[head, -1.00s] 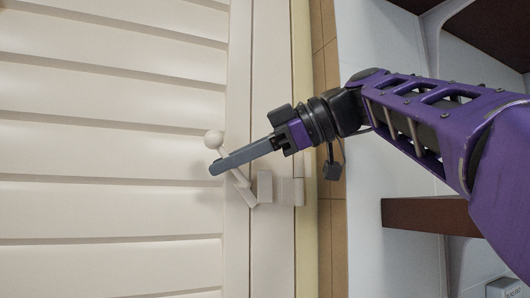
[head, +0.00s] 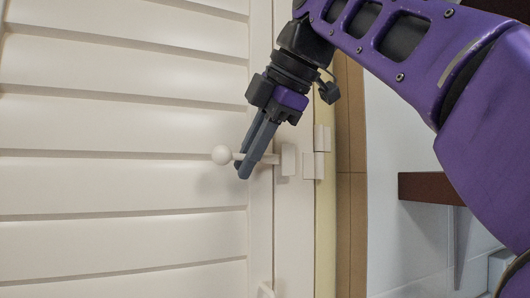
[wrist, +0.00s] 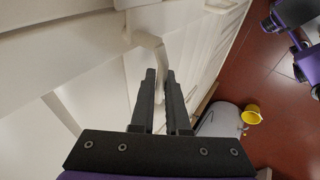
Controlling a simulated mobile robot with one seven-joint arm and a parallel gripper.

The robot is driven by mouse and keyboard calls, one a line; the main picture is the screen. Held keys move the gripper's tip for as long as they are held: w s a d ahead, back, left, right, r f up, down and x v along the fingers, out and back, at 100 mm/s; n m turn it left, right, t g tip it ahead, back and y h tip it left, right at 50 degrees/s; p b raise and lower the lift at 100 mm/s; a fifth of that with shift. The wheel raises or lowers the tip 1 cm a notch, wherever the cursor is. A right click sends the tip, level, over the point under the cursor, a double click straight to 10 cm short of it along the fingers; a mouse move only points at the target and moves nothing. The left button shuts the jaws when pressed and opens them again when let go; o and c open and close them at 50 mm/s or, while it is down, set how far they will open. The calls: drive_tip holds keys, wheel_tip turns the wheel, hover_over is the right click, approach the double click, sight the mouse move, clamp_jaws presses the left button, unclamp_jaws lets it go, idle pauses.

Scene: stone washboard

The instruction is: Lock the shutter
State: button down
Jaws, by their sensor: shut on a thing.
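The cream louvred shutter (head: 120,125) fills the left of the head view. Its latch has a thin lever with a round knob (head: 221,155) and a small block (head: 288,160) on the shutter's edge strip. The lever lies about level in the picture, knob to the left. My gripper (head: 246,166) crosses the lever between knob and block, its fingers shut on it. In the wrist view, the pale lever (wrist: 152,42) runs down to between my fingertips (wrist: 160,76). The fingers hide part of the lever.
Small catch pieces (head: 312,165) sit on the frame right of the shutter's edge. A brown shelf (head: 430,188) is at the right. The wrist view shows a yellow bucket (wrist: 251,115) and a whitish cylinder (wrist: 220,122) on the red floor (wrist: 275,150).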

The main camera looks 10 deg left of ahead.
drive_tip(key=shift+f+t+h, duration=0.2)
drive_tip(key=shift+t+h, duration=0.1)
drive_tip(key=shift+h, duration=0.1)
drive_tip(key=c, duration=0.9)
unclamp_jaws()
drive_tip(key=p+v, duration=0.1)
drive_tip(key=v, duration=0.6)
drive_tip(key=shift+r, duration=0.15)
drive_tip(key=shift+d, duration=0.1)
